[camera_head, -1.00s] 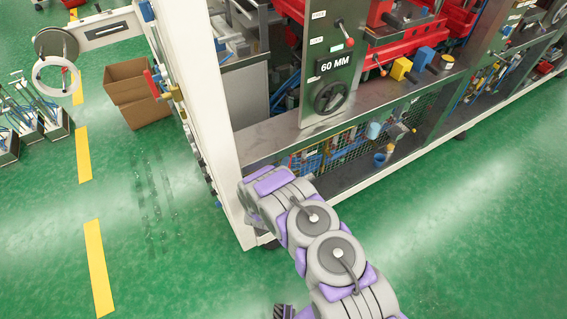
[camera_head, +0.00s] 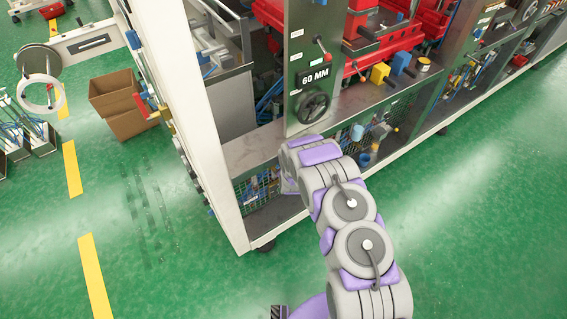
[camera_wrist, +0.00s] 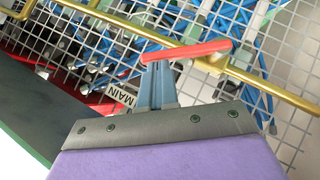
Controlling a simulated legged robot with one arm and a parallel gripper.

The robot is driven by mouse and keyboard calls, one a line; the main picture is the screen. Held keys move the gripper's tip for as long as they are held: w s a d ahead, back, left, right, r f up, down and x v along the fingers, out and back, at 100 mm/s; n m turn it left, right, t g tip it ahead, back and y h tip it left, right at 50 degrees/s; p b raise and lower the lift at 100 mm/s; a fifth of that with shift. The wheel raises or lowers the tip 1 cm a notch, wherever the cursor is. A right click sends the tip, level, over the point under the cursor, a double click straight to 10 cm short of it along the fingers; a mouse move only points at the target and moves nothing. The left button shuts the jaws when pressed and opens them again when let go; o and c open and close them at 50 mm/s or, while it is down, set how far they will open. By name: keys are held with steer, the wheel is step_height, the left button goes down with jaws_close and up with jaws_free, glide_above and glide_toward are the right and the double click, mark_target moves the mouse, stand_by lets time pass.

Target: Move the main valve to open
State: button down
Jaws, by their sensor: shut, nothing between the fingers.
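In the wrist view, a red lever handle (camera_wrist: 186,51) lies nearly level across a brass pipe (camera_wrist: 268,84). A white label reading MAIN (camera_wrist: 122,95) shows just below and left of it. My gripper (camera_wrist: 156,70) is shut and empty, its blue-grey fingers pointing at the left part of the red handle. The fingertips are right at the handle; I cannot tell whether they touch it. In the head view my arm reaches to the machine's lower front, and the gripper and the main valve are hidden there.
A wire mesh panel (camera_wrist: 286,112) with blue tubing is behind the pipe. In the head view, a 60 MM panel with a black handwheel (camera_head: 313,105) stands above my arm. A cardboard box (camera_head: 124,107) is on the open green floor.

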steer(key=shift+m+g, duration=0.3)
steer(key=shift+w+d+f+b, duration=0.1)
steer(key=shift+w+d+f, duration=0.2)
steer(key=shift+d+f, duration=0.25)
steer(key=shift+w+d+f+b, duration=0.1)
steer(key=shift+w+d+f, duration=0.2)
steer(key=shift+f, duration=0.35)
steer(key=shift+w+d+f+b, duration=0.1)
steer(key=shift+w+d+f, duration=0.15)
steer(key=shift+d+f, duration=0.3)
steer(key=shift+f, duration=0.25)
steer(key=shift+s, duration=0.1)
steer(key=p+v, duration=0.2)
steer(key=v, duration=1.5)
steer(key=shift+s+d, duration=0.25)
steer(key=shift+a, duration=0.1)
